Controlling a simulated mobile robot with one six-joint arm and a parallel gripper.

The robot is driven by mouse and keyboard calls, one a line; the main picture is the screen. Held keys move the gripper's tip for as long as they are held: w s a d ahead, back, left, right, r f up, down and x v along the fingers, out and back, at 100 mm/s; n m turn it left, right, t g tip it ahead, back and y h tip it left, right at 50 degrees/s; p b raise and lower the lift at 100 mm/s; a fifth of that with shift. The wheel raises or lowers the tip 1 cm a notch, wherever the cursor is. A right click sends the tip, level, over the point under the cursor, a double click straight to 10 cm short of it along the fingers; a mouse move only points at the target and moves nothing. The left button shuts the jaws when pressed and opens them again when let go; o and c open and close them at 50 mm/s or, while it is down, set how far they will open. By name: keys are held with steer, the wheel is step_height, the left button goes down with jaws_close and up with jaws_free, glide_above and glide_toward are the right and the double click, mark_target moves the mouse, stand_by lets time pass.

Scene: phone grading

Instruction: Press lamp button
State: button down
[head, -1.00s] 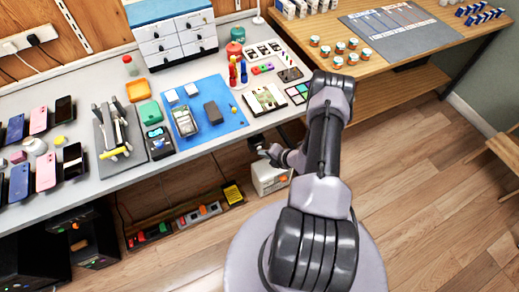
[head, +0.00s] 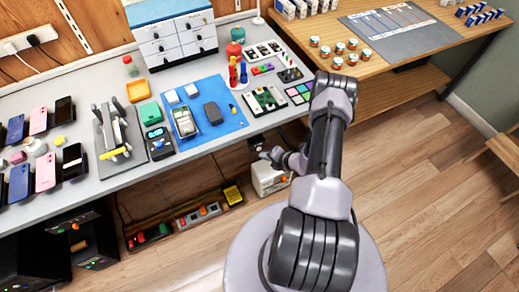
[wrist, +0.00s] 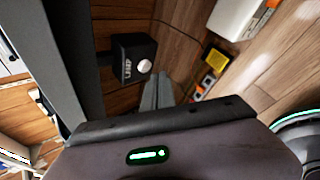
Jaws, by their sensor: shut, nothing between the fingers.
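The lamp button is a pale round knob (wrist: 144,66) on a small black box (wrist: 130,58) with white lettering in the wrist view. The box hangs under the workbench's front edge. It also shows as a dark block in the head view (head: 256,142). My gripper (wrist: 157,80) is shut and empty, its grey fingers pressed together. The fingertips show just below and right of the knob in the wrist view, and no contact can be made out. In the head view my gripper (head: 275,154) is low, beside the box and below the bench edge.
The grey workbench (head: 215,150) carries phones, a blue mat (head: 232,118), tools and small parts. A white box (head: 268,178) stands below it near my gripper. A power strip (head: 199,214) and a yellow item (head: 232,194) lie under the bench. A wooden table (head: 410,62) stands right.

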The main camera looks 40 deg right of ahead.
steer(key=shift+s, duration=0.1)
steer(key=s, duration=0.2)
steer(key=s+a, duration=0.1)
steer(key=s, duration=0.1)
steer(key=s+p, duration=0.1)
steer(key=shift+s+a, duration=0.25)
steer(key=shift+s, duration=0.15)
